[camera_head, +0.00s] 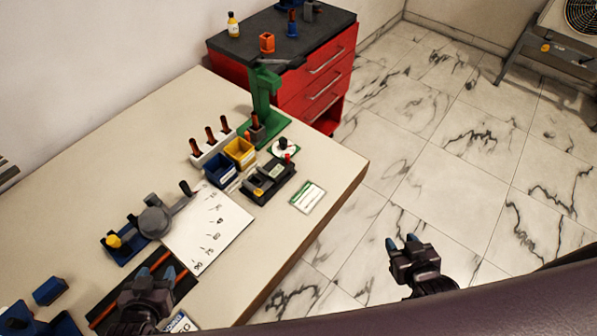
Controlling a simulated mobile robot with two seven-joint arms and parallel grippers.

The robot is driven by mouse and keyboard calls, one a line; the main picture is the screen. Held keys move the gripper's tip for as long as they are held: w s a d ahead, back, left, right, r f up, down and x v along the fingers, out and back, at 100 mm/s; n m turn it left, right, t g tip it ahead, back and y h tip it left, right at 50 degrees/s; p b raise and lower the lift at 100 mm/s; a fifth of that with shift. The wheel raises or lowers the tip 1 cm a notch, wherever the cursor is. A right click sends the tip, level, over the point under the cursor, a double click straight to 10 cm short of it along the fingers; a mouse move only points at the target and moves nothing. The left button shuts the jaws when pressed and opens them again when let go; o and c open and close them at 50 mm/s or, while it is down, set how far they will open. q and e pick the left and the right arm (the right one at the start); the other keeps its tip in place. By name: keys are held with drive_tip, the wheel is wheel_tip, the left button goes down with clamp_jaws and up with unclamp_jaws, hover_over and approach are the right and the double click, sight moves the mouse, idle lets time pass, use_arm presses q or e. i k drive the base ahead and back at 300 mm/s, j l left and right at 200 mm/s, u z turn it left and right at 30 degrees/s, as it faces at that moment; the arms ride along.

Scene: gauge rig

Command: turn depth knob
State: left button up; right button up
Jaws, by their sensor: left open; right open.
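A black knob (283,143) sits on a round white dial (285,153) with a green edge, beside the base of the green press (264,92); it looks like the depth knob, though no label can be read. A small red piece (288,157) shows at the dial's near edge. My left gripper (154,275) is open at the table's near left, over a dark mat with orange-red strips, well away from the knob. My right gripper (401,242) is open and empty over the floor, off the table's right edge.
A grey lever fixture (155,221) with a yellow knob stands by a white marked sheet (212,240). A blue bin (218,171), yellow bin (240,152), black device (268,180) and white-green card (308,197) lie near the dial. A red drawer cabinet (318,85) stands behind.

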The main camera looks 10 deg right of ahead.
sight(282, 143)
drive_tip(key=i+l+u, duration=0.8)
